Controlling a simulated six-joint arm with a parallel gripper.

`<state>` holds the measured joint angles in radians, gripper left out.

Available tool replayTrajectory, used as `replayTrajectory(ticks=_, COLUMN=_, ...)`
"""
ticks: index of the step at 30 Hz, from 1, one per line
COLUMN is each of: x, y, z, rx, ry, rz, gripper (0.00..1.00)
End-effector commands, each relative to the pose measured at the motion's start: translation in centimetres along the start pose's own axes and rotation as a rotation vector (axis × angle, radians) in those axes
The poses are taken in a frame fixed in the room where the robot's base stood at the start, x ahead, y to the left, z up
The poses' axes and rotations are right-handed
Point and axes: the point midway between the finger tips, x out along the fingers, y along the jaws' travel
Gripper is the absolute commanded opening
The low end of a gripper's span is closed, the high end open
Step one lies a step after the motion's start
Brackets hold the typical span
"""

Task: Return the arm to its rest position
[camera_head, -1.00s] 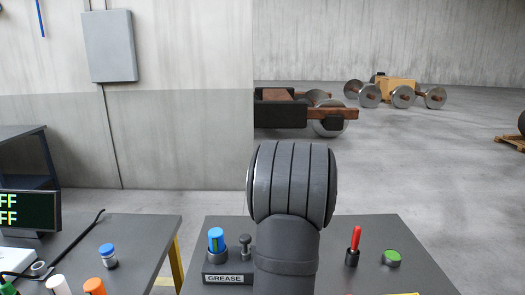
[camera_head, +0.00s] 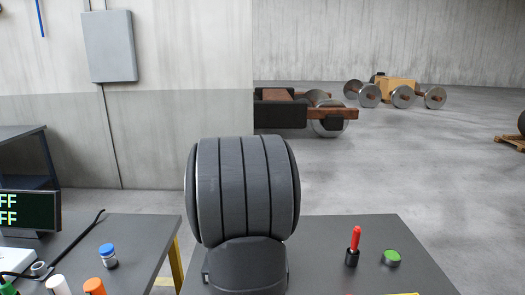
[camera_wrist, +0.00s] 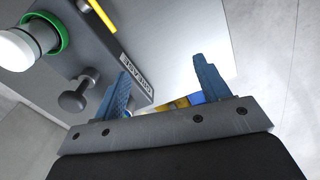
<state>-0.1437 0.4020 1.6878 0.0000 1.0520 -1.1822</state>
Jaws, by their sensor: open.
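My gripper (camera_wrist: 162,68) shows in the wrist view with its two blue fingers apart and nothing seen held between them. A grey bench surface with a GREASE label (camera_wrist: 137,73) on its edge lies beyond the left finger. A grey knob (camera_wrist: 74,101) stands to the left of that finger. In the head view, my large grey arm link fills the middle and my gripper is out of sight. The link hides the GREASE label and the things by it there.
The right bench (camera_head: 345,222) holds a red-handled tool (camera_head: 355,246) and a green-topped tin (camera_head: 391,257). The left table (camera_head: 150,232) bears a blue-capped jar (camera_head: 107,255), an orange cap (camera_head: 94,286) and a display (camera_head: 32,211). Wheelsets (camera_head: 404,96) stand far back on open floor.

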Motion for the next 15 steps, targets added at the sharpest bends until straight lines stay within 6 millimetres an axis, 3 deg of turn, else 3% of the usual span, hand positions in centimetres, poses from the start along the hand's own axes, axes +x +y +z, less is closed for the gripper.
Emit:
replayTrajectory(ticks=11, x=1.8, y=-6.7, z=-3.5, rx=-0.010, ry=0.000, rz=-0.001, gripper=0.69)
replayTrajectory(ticks=15, x=3.3, y=-7.2, z=-5.8, rx=-0.012, ry=-0.001, rz=-0.002, gripper=0.69)
